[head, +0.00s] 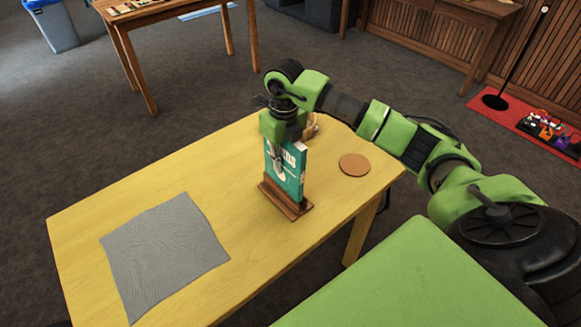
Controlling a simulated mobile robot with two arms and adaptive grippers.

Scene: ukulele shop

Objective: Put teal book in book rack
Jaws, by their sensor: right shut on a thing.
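The teal book (291,172) stands upright at the wooden book rack (299,212) on the yellow table, with white lettering on its cover. Its lower edge meets the rack in this view; whether it bears on the rack's base I cannot tell. My right gripper (279,160) points down at the book's upper left part and is shut on it. The gripper and wrist hide part of the book's top edge. My left gripper is not in view.
The yellow table (190,165) holds a grey cloth (165,250) at the left and a round brown coaster (354,165) right of the rack. A tan object (312,127) is partly hidden behind my wrist. The table between cloth and rack is clear.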

